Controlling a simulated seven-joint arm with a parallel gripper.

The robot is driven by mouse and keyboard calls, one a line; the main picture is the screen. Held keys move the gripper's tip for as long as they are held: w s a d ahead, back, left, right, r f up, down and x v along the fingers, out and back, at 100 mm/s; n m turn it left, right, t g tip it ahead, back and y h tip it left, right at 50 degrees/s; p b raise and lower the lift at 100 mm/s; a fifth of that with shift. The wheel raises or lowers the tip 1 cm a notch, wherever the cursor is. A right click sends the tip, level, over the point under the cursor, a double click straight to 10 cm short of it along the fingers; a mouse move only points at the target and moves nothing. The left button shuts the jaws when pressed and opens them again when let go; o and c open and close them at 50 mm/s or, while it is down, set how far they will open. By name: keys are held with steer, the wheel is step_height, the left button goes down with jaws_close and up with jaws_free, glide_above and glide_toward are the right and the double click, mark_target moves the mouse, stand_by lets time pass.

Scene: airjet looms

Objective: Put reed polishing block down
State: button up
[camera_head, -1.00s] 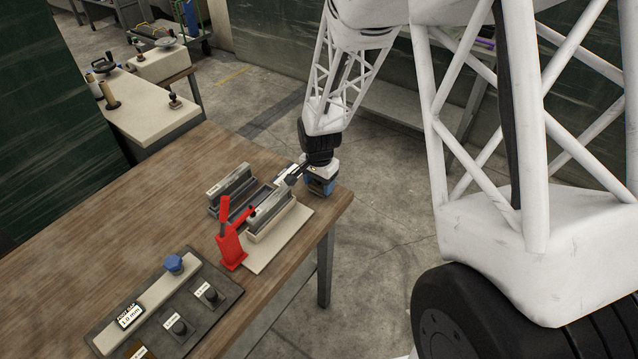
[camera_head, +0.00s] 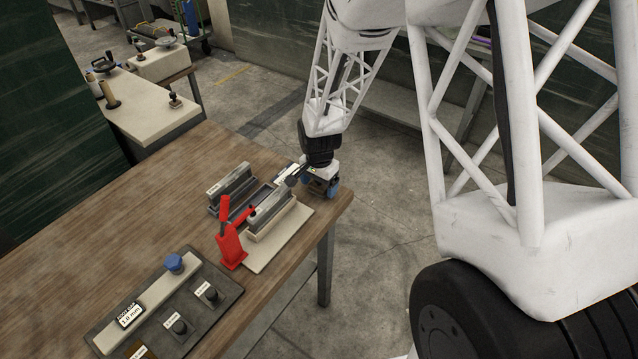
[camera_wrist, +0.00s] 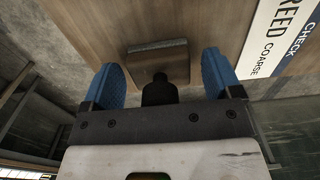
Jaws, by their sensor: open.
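My gripper (camera_head: 319,187) is at the right-hand corner of the wooden table, low over the tabletop. In the wrist view its two blue fingers (camera_wrist: 162,72) are spread wide. A small brown block with a grey strip along its far edge (camera_wrist: 158,62), which looks like the reed polishing block, lies on the wood between the fingers. Gaps show on both sides, so neither finger touches it. A dark rounded knob (camera_wrist: 160,90) stands in front of the block; I cannot tell whether it belongs to it. In the head view my gripper hides the block.
A sign reading REED CHECK COARSE (camera_wrist: 283,38) lies close to the right finger. A grey fixture (camera_head: 268,217) on a pale plate and a red toggle clamp (camera_head: 231,245) stand to my gripper's left. The table edge is close.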

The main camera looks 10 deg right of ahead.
steer(key=shift+r, duration=0.15)
steer(key=shift+r, duration=6)
steer(key=shift+r, duration=0.1)
steer(key=shift+s+d+r, duration=0.1)
steer(key=shift+s+r, duration=0.1)
steer(key=shift+r, duration=0.05)
steer(key=s+d+r+n+t, duration=0.1)
steer(key=s+r, duration=0.4)
steer(key=s, duration=0.5)
steer(key=s+d+r+n, duration=0.3)
steer(key=s+r+n, duration=0.2)
steer(key=s, duration=0.5)
steer(key=s+d+r+n+t, duration=0.1)
steer(key=s+d+r+n, duration=0.1)
steer(key=s+r, duration=0.5)
steer(key=s, duration=0.3)
steer(key=shift+s+d+r+n+t, duration=0.15)
steer(key=shift+s+r+n+t, duration=0.15)
steer(key=shift+n, duration=0.1)
steer(key=shift+o, duration=0.5)
